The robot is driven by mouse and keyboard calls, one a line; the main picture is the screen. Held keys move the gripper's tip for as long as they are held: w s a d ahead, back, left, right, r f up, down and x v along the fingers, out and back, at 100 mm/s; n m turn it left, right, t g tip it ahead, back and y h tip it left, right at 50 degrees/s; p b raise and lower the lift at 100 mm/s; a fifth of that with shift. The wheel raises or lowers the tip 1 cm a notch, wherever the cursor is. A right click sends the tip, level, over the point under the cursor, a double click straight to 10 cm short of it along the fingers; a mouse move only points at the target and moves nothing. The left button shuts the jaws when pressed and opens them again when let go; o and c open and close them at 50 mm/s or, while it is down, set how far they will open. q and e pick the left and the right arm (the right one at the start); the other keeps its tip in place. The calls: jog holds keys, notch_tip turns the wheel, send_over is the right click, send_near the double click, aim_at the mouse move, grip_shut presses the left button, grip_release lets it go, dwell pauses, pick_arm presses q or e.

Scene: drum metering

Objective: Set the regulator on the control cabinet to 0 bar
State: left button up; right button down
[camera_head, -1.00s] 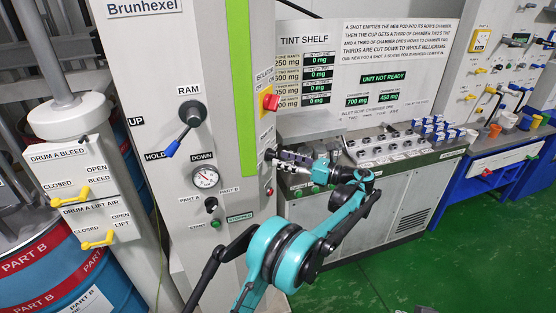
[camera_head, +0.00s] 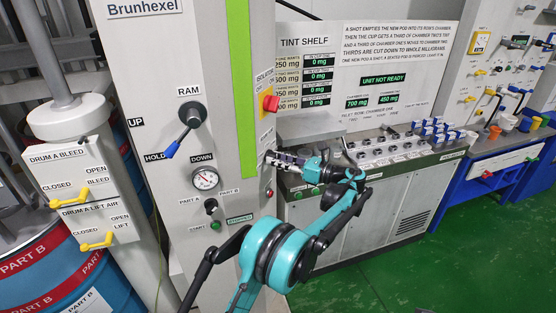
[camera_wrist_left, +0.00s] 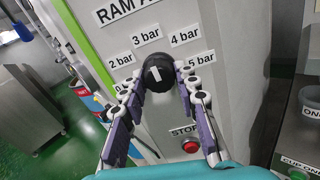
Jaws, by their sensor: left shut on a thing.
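The regulator is a round black knob (camera_wrist_left: 158,73) with a white mark, on the side face of the grey control cabinet (camera_wrist_left: 235,60). Labels 2 bar, 3 bar, 4 bar and 5 bar sit around it in the left wrist view; a lower-left label is mostly hidden by a finger. The mark stands nearly upright, appearing closest to 3 bar. My left gripper (camera_wrist_left: 158,88) has its fingers on both sides of the knob, shut on it. In the head view my left gripper (camera_head: 272,158) reaches the cabinet's right side and hides most of the knob. My right gripper is not in view.
A red stop button (camera_wrist_left: 191,146) sits below the knob. A red isolator (camera_head: 270,103) is above my gripper on the cabinet edge. The ram lever (camera_head: 187,127) and gauge (camera_head: 205,179) are on the front face. The tint shelf bench (camera_head: 400,190) stands close on the right.

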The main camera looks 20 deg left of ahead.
pick_arm(q)
jog(key=shift+n, duration=0.4)
jog(key=n, duration=0.9)
jog(key=n+p, duration=0.1)
jog(key=n, duration=0.8)
jog(key=shift+w+r+n, duration=0.15)
jog(key=shift+n, duration=0.25)
jog(key=shift+p, duration=0.3)
jog(key=o, duration=1.1)
jog(key=shift+a, duration=0.15)
jog(key=shift+o, duration=0.2)
